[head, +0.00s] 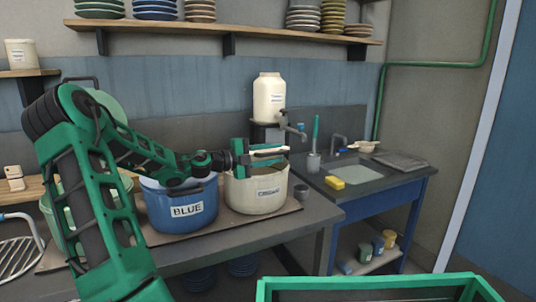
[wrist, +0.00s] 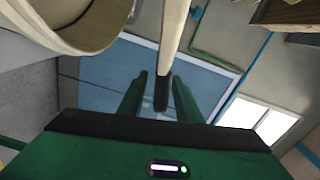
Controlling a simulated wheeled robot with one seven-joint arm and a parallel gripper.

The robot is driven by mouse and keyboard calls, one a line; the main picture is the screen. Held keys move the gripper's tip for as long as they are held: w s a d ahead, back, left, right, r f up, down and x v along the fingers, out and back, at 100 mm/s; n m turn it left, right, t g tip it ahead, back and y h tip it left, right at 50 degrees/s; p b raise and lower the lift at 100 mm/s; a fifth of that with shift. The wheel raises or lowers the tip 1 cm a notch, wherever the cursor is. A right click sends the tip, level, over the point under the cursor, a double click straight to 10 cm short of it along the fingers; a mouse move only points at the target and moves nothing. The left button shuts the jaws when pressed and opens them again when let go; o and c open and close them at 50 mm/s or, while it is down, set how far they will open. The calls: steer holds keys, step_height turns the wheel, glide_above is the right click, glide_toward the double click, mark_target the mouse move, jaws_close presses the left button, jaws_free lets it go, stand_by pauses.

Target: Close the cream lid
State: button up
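The cream pot (head: 242,197) stands on the counter, right of the blue pot. Its rim and wall show at the upper left of the wrist view (wrist: 75,38). My gripper (head: 280,154) is over the top of the cream pot in the head view. In the wrist view my gripper (wrist: 160,95) has its fingers apart. A narrow cream strip, seemingly the cream lid (wrist: 174,35) seen edge-on, reaches down with a dark end between the fingertips. Gaps show on both sides of that end. My gripper hides most of the lid in the head view.
The blue pot (head: 180,211) stands close on the left, below my arm. A cream dispenser (head: 269,98) with a tap stands behind. A plate shelf (head: 270,36) hangs above. The sink (head: 358,173) is at right.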

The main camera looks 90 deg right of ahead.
mark_target(258, 155)
steer(key=v, duration=1.1)
